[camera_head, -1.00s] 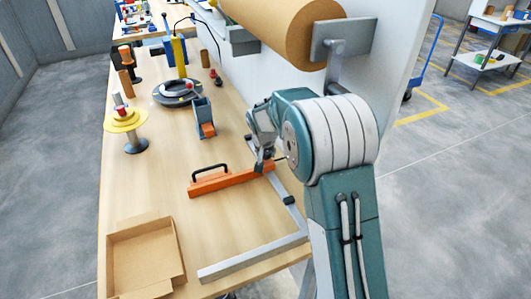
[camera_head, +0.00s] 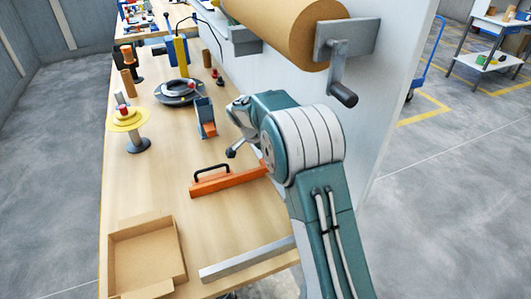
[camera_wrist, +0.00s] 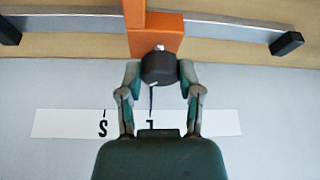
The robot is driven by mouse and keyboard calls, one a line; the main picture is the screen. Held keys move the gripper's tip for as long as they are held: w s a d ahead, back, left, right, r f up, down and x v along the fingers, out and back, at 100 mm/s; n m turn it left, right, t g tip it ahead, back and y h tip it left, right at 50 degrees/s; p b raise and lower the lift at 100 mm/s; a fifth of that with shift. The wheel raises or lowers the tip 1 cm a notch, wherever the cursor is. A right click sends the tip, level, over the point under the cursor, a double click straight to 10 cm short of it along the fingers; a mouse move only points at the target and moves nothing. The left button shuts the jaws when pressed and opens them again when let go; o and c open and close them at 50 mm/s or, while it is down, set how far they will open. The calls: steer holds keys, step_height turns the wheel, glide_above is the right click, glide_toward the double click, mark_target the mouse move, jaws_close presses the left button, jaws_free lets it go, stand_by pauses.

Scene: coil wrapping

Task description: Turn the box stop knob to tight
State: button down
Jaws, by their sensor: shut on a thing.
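In the wrist view, a dark round knob (camera_wrist: 159,67) sits at the end of the orange box stop (camera_wrist: 156,42). My gripper (camera_wrist: 159,77) has one finger on each side of the knob and is shut on it. A thin dark pointer runs from the knob toward a white label (camera_wrist: 70,124). The label has upside-down letters; one reads S, and the pointer lies near the other, which I cannot read surely. In the head view, the orange stop with its black handle (camera_head: 213,183) lies on the bench; my arm hides the knob and fingers.
An open cardboard box (camera_head: 146,252) sits at the bench's front left. A grey bar (camera_head: 247,259) lies at the front edge. A brown paper roll (camera_head: 285,30) and a crank handle (camera_head: 343,95) hang at the right. The bench between box and stop is clear.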

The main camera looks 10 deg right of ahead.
steer(key=m+g, duration=0.2)
steer(key=m, duration=0.2)
steer(key=shift+w+d+m, duration=0.1)
steer(key=shift+w+m, duration=0.05)
steer(key=shift+m, duration=0.15)
steer(key=shift+w+m+g, duration=0.1)
steer(key=shift+m+g, duration=0.7)
steer(key=shift+m, duration=1.5)
steer(key=shift+c, duration=1.3)
jaws_free()
steer(key=shift+d, duration=0.1)
steer(key=shift+r, duration=0.1)
steer(key=v, duration=1.1)
steer(key=shift+w+r, duration=0.2)
steer(key=shift+r, duration=0.15)
